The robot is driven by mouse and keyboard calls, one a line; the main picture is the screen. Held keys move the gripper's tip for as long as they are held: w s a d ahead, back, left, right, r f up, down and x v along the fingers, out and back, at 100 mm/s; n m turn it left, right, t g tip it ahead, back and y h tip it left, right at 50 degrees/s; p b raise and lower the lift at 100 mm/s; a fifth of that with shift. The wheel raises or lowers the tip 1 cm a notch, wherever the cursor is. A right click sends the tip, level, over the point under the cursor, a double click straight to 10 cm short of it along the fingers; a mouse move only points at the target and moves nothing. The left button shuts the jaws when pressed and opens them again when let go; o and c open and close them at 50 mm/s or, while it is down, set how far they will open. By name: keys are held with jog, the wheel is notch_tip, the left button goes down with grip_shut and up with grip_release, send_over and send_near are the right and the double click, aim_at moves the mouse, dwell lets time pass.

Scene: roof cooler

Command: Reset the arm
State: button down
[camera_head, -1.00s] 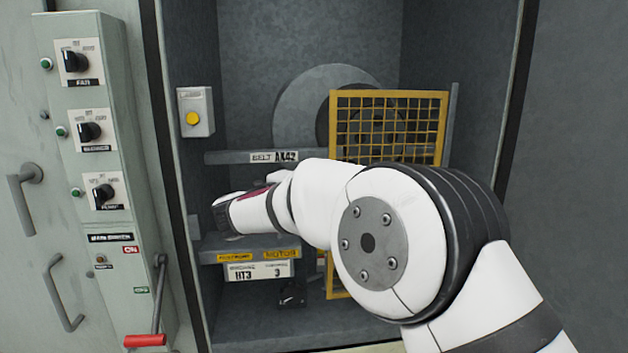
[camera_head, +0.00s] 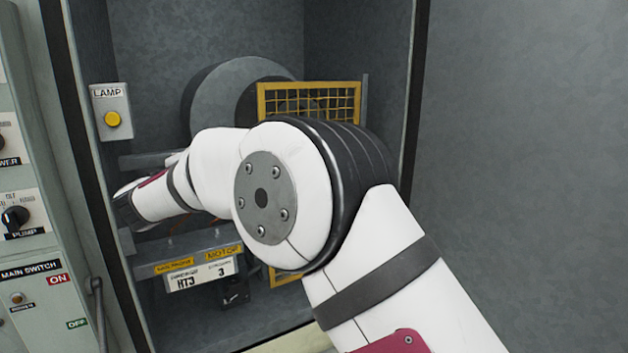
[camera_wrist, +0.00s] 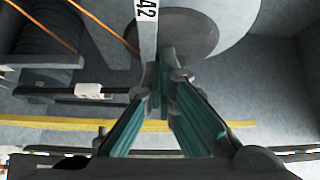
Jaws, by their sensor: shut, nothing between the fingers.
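My arm reaches from the lower right of the head view across the cabinet opening, bent at a large white joint. Its far end is at the left, in front of the shelf rail, and my fingers cannot be made out there. In the wrist view my gripper (camera_wrist: 165,80) shows from behind, with its two green-padded fingers converging and shut on nothing. A pale label strip ending in "42" (camera_wrist: 147,15) lies just beyond the fingertips. I cannot tell whether the fingertips touch anything.
A yellow mesh guard (camera_head: 310,98) stands inside the cabinet behind my arm, before a round grey housing (camera_head: 215,100). A lamp box (camera_head: 112,112) is on the left inner wall. A control panel with a main switch (camera_head: 35,290) is at the left. The right cabinet wall is bare.

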jog(key=d+r+n+y, duration=0.6)
jog(key=d+r+n, duration=0.2)
jog(key=r, duration=0.4)
jog(key=s+d+n+g+y, duration=0.2)
jog(key=s+d+n+g, duration=0.1)
jog(key=s+d+n, duration=0.4)
jog(key=s+d+f+n+g+h, duration=0.1)
jog(key=s+d+f+g+h, duration=0.1)
jog(key=s+d+f, duration=0.5)
jog(key=s+d+f+n+g+h+b, duration=0.1)
jog(key=s+d+f+g, duration=0.3)
jog(key=s+d, duration=1)
jog(key=s+d+f+n+g+h, duration=0.1)
jog(key=s+d+f+g+h, duration=0.2)
jog(key=s+d+f, duration=0.6)
jog(key=shift+s+d+f+g+b, duration=0.3)
jog(key=shift+s+d+f+g, duration=0.1)
jog(key=shift+s+d, duration=0.65)
